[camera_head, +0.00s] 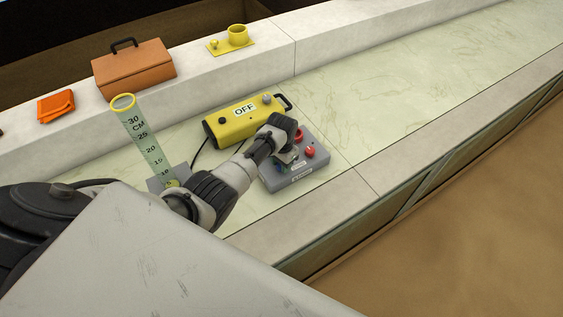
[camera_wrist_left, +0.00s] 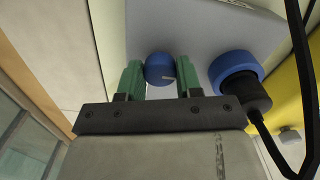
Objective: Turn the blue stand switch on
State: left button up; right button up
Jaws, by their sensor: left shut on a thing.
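The grey control box (camera_head: 296,179) lies on the pale flume floor, partly hidden under my left arm. My left gripper (camera_head: 287,156) is at its top, its fingertips hard to make out in the head view. In the left wrist view the green fingers of my left gripper (camera_wrist_left: 160,76) are shut on a small blue knob (camera_wrist_left: 158,67), one finger on each side. The knob, the blue stand switch, has a light mark pointing to the right. A yellow box (camera_head: 222,128) behind reads "OFF". My right gripper is not in view.
A larger blue connector (camera_wrist_left: 237,68) with a black cable sits right beside the gripper. Two red knobs (camera_head: 310,152) stand on the control box. A measuring tube (camera_head: 143,140) stands left of my arm. An orange toolbox (camera_head: 134,70) is on the ledge. The floor at right is clear.

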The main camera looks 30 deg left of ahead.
pick_arm(q)
jog(key=shift+m, duration=0.5)
jog(key=m, duration=0.2)
jog(key=shift+m+p, duration=0.35)
jog(key=shift+m, duration=0.05)
jog(key=m, duration=0.4)
jog(key=shift+m, duration=0.3)
jog(key=m, duration=0.4)
jog(key=shift+m, duration=0.3)
jog(key=m+b, duration=0.1)
jog(key=m, duration=0.3)
jog(key=shift+m, duration=0.7)
jog(key=o, duration=0.9)
